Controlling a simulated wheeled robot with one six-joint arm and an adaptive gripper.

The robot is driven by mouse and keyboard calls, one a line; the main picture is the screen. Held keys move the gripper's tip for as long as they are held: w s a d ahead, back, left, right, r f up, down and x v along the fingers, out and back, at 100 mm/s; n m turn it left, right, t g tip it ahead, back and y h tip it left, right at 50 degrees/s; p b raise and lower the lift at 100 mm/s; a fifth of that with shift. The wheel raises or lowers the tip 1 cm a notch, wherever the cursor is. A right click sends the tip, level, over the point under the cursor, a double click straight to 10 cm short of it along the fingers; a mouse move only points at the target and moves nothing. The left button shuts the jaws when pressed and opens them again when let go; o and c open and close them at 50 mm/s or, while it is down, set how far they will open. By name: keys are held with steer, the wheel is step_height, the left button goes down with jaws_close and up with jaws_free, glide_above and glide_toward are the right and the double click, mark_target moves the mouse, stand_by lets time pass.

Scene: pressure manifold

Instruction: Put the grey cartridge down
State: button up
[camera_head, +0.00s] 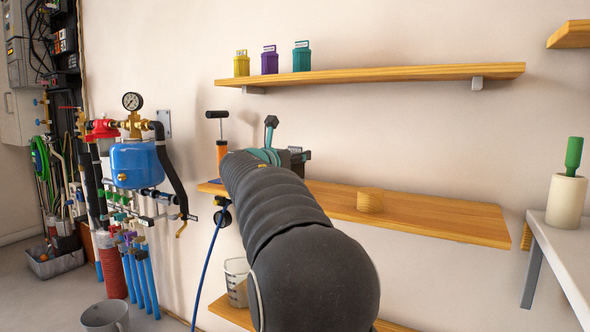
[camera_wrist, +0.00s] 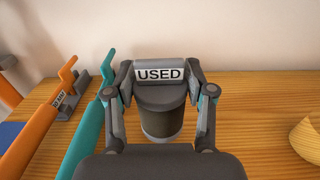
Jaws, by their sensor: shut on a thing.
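The grey cartridge (camera_wrist: 161,123) is a dark grey cylinder in the wrist view, held upright or nearly so over the wooden shelf (camera_wrist: 255,108). My gripper (camera_wrist: 160,90) is shut on it, one finger on each side near its top. A grey block with a "USED" label (camera_wrist: 160,74) shows just beyond the cartridge top, between the fingertips. I cannot tell whether the cartridge's base touches the shelf. In the head view my arm hides the cartridge and most of my gripper; the middle shelf (camera_head: 440,217) extends right of the arm.
Orange (camera_wrist: 30,133) and teal (camera_wrist: 93,135) tools stand close left of my gripper. Yellow, purple and teal canisters (camera_head: 270,60) stand on the upper shelf.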

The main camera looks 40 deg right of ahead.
mark_target(295, 167)
steer(key=shift+f+b, duration=0.3)
steer(key=shift+f, duration=1.25)
steer(key=shift+f, duration=0.15)
steer(key=o, duration=1.2)
steer(key=shift+c, duration=0.2)
steer(key=shift+r, duration=0.25)
steer(key=v, duration=1.2)
steer(key=shift+b, duration=0.3)
steer(key=shift+f, duration=0.1)
